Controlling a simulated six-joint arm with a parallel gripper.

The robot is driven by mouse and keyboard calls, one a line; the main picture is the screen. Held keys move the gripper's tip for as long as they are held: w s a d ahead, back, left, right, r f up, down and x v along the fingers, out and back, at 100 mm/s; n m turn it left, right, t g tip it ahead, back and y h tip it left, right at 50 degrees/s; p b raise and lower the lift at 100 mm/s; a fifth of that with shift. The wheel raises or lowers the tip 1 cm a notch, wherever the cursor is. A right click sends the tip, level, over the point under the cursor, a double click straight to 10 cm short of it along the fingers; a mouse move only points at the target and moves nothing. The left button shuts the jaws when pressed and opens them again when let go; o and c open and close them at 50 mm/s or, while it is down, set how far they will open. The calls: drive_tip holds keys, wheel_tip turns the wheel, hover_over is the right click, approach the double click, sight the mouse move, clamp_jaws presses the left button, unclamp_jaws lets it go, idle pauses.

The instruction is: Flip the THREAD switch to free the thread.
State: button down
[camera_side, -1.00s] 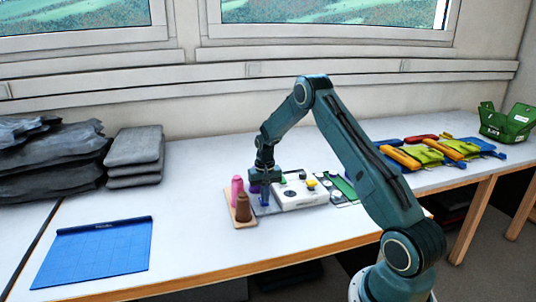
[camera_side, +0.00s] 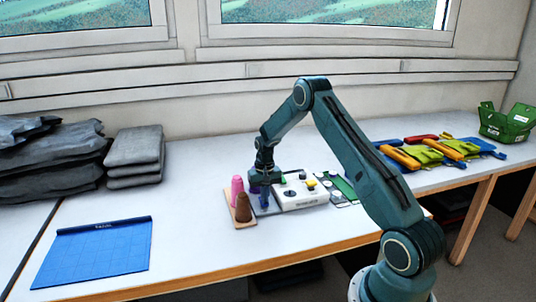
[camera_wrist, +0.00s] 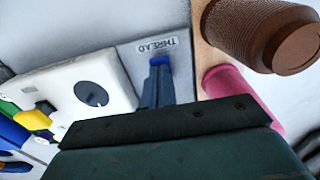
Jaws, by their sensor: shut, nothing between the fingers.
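The THREAD label (camera_wrist: 157,47) is on a grey plate (camera_wrist: 183,72) in the wrist view, reading upside down. The grey plate lies left of the white box in the side view, where its front edge shows (camera_side: 268,212). My gripper (camera_wrist: 159,72) is shut, with its fingers low over the plate just by the label. A bright blue piece (camera_wrist: 160,60) shows at the fingertips; I cannot tell if it is the switch lever or part of the fingers. In the side view my gripper (camera_side: 265,198) points down between the spools and the white box. The switch's position is hidden.
A white box (camera_wrist: 70,88) with a dark round dial (camera_wrist: 91,93) and a yellow part (camera_wrist: 34,119) stands beside my gripper. A brown spool (camera_wrist: 265,35) and a pink spool (camera_wrist: 235,88) stand close on the other side. A blue mat (camera_side: 95,255) lies front left.

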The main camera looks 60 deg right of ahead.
drive_tip(key=shift+w+d, duration=0.45)
drive_tip(key=shift+r, duration=0.2)
wheel_tip(320, 180, up, 14)
idle(0.9)
drive_tip(key=shift+f, duration=0.1)
